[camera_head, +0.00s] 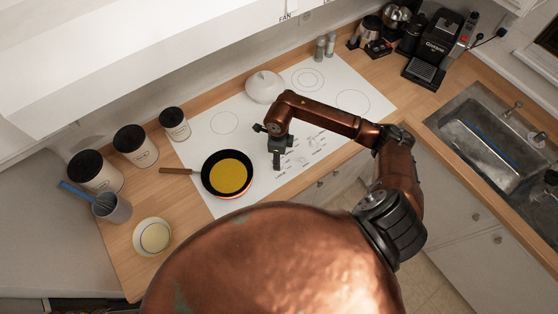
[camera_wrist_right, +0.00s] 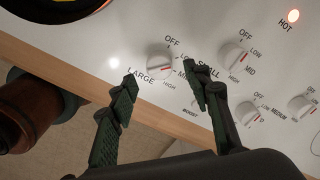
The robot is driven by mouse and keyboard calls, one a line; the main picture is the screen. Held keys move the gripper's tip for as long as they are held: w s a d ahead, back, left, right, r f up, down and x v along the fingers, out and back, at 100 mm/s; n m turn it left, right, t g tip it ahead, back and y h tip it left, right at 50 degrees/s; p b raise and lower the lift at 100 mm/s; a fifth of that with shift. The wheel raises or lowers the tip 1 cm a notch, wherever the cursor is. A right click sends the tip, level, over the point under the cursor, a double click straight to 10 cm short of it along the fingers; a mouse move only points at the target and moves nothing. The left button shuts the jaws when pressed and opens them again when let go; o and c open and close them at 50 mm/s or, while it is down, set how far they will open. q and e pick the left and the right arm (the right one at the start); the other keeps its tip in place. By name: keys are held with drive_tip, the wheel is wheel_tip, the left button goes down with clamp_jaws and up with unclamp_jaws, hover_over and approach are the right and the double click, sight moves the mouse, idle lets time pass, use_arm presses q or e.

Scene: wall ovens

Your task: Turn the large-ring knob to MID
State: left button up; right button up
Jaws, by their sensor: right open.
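The LARGE knob (camera_wrist_right: 158,62) is a white dial on the white cooktop panel in the right wrist view. OFF is printed above it and HIGH below it. A red mark shows on its right side, but I cannot tell its exact setting. My right gripper (camera_wrist_right: 163,74) is open, its dark fingers spread on either side of the knob in this view. I cannot tell whether they touch it. The right finger hides part of the dial's printing. In the head view my right gripper (camera_head: 276,161) points down over the cooktop's front controls. My left gripper is not in view.
The SMALL knob (camera_wrist_right: 235,56) sits to the right, with the MEDIUM knob (camera_wrist_right: 247,112) below it. A lit HOT lamp (camera_wrist_right: 293,16) is at top right. A pan (camera_head: 228,174) with yellow contents stands left of my gripper; a white lidded pot (camera_head: 264,87) stands behind.

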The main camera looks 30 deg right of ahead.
drive_tip(key=shift+f+p, duration=0.3)
drive_tip(key=shift+f, duration=1.5)
drive_tip(key=shift+c, duration=0.7)
drive_tip(key=c, duration=1)
drive_tip(key=m+b, duration=0.1)
drive_tip(key=m, duration=0.2)
drive_tip(key=shift+m+b, duration=0.3)
drive_tip(key=shift+b, duration=0.05)
drive_tip(key=shift+m+b, duration=0.75)
drive_tip(key=shift+m, duration=1.75)
drive_tip(key=shift+r, duration=0.1)
